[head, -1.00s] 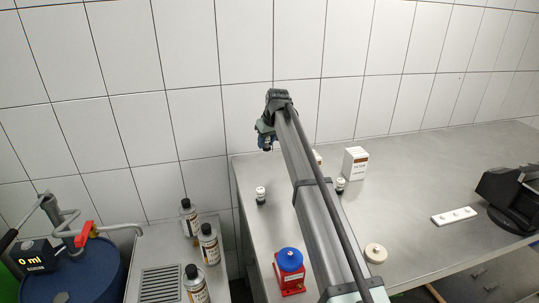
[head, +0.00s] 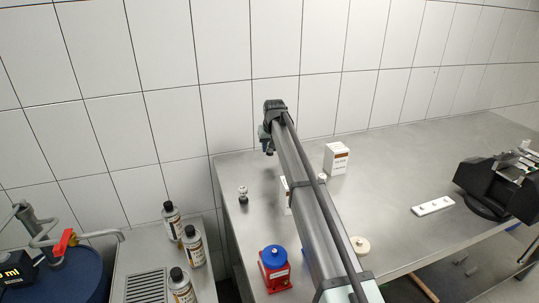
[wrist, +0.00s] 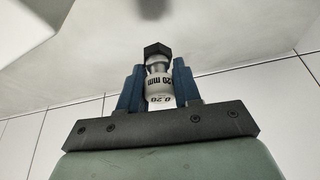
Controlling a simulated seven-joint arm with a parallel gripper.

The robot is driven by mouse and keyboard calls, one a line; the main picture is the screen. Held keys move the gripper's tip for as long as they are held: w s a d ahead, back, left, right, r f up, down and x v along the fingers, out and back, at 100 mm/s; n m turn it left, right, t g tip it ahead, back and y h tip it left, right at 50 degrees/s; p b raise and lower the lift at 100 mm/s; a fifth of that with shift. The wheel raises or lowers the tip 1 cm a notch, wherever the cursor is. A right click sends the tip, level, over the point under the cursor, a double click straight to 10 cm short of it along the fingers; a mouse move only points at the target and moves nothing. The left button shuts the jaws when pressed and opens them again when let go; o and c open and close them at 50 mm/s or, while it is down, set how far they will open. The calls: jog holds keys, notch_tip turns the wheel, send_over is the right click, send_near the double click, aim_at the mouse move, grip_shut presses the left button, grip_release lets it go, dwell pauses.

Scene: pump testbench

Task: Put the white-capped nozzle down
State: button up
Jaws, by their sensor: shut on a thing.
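My gripper (wrist: 158,85) is shut on a nozzle (wrist: 159,88) with a white body marked "0.20 mm" and a dark hexagonal end. The blue fingers stand on both sides of it in the wrist view. In the head view my gripper (head: 266,148) is over the back left part of the steel table (head: 400,170), and the held nozzle cannot be made out. The gap to the table is hard to judge. A similar white-and-dark nozzle (head: 243,195) stands upright at the table's left. Another white top (head: 322,179) shows beside my arm, partly hidden.
A white filter box (head: 337,158) stands behind my arm. A red block with a blue top (head: 274,268) is in front. A cream round knob (head: 360,245), a white strip (head: 433,205) and a black fixture (head: 492,188) are to the right. Several bottles (head: 193,246) stand on the left bench.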

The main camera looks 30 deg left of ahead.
aim_at(270, 152)
jog(key=shift+f, duration=1.75)
jog(key=o, duration=1.1)
jog(key=shift+f, duration=0.1)
jog(key=shift+c, duration=0.2)
jog(key=v, duration=1.2)
